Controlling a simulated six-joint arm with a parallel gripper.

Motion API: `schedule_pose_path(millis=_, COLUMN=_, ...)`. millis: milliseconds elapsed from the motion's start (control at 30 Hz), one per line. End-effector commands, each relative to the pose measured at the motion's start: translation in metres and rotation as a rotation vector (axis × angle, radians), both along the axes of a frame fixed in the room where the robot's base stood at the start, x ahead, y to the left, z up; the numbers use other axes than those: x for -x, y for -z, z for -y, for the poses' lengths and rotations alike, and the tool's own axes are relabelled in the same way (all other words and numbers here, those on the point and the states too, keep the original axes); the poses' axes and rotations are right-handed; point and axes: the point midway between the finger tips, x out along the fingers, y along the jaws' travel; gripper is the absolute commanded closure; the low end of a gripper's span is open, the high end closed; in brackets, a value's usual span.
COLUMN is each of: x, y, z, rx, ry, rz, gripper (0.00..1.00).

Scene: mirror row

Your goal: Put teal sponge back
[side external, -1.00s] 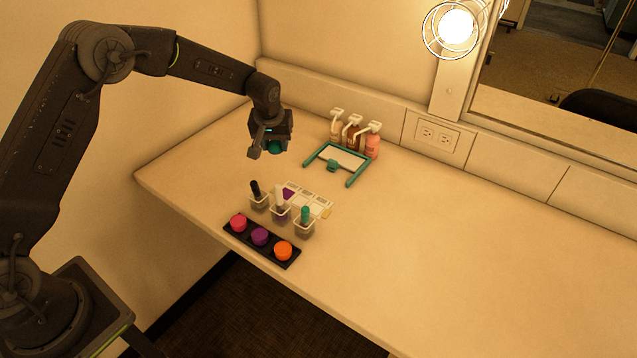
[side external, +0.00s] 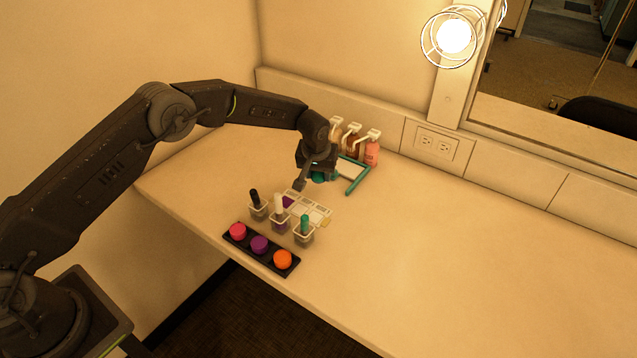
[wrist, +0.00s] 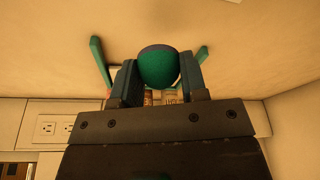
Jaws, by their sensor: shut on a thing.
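The teal sponge (wrist: 158,66) is rounded, with a darker top end in the wrist view, where it sits between the two jaws of my gripper (wrist: 158,82). In the side view my gripper (side external: 312,181) is shut on the teal sponge (side external: 322,179), which is mostly hidden by the jaws. It is held above the table, behind the white compartment tray (side external: 317,209). A purple piece (side external: 288,202) shows at the left of that tray, and a yellowish piece at its right end.
A teal-edged frame (side external: 357,181) lies just behind my gripper, with pump bottles (side external: 372,152) behind it. Clear holders with black, white and teal-topped items (side external: 304,226) stand in front of the tray. A black strip (side external: 271,261) carries pink, purple and orange pots. The right of the table is clear.

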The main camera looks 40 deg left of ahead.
Motion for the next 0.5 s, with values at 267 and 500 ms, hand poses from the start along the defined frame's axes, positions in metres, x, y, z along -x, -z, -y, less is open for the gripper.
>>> schedule_pose_path(millis=267, x=0.000, y=0.035, z=0.000, rx=0.000, ry=0.000, rz=-0.002, gripper=0.79)
schedule_pose_path(millis=500, x=0.000, y=0.039, z=0.000, rx=-0.001, ry=0.000, rz=0.002, gripper=0.79)
